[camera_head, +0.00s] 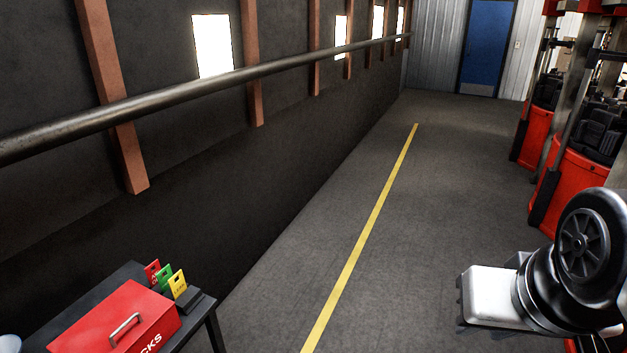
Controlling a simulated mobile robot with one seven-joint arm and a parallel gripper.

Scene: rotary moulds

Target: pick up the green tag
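The green tag (164,275) stands upright on a dark table at the lower left. It is between a red tag (152,271) on its left and a yellow tag (178,284) on its right. Its lower part is partly hidden by the yellow tag and the red box in front. My gripper (463,302) is at the lower right, far from the tags and over the floor. Its white body and dark end show, but the finger opening is not clear. I see nothing held in it.
A red box (101,318) with a metal handle sits on the dark table (200,318), close in front of the tags. A dark wall with a pipe (190,88) runs behind. Red machines (570,180) stand at right. The floor with the yellow line (366,231) is clear.

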